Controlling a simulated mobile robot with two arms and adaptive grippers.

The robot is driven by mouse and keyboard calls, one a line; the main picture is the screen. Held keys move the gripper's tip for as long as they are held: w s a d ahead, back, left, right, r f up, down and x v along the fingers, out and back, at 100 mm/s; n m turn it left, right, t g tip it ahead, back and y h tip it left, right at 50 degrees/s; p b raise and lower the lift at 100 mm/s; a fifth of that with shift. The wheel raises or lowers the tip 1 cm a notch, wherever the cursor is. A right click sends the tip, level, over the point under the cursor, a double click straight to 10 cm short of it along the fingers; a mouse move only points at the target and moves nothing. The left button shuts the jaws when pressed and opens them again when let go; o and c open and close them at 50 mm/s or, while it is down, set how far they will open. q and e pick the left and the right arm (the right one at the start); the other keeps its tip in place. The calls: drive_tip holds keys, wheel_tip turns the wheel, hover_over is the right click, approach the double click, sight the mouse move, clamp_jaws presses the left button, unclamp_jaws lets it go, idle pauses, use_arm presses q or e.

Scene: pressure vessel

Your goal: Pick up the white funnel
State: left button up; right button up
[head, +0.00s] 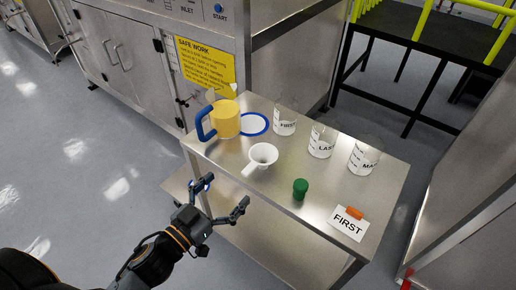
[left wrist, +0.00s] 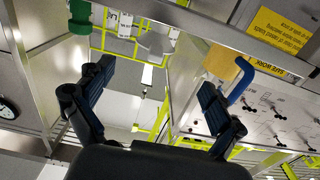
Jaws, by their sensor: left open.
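My right gripper is not in view.
A yellow jug (head: 226,118) with a blue handle stands left of the funnel, beside a blue-rimmed disc (head: 254,124). Beakers (head: 285,121) stand along the back. A green cap (head: 300,189) and a FIRST card (head: 348,222) are to the right.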

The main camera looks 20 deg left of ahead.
sight(271, 147)
use_arm(q)
drive_tip(key=shift+w+d+r, duration=0.2)
drive_tip(key=shift+w+d, duration=0.05)
drive_tip(key=shift+w, duration=0.1)
drive_tip(key=x, duration=1.2)
drive_tip(key=shift+w+d+f, duration=0.2)
drive_tip(key=shift+w+d, duration=0.05)
drive_tip(key=shift+d, duration=0.1)
drive_tip(key=c, duration=1.2)
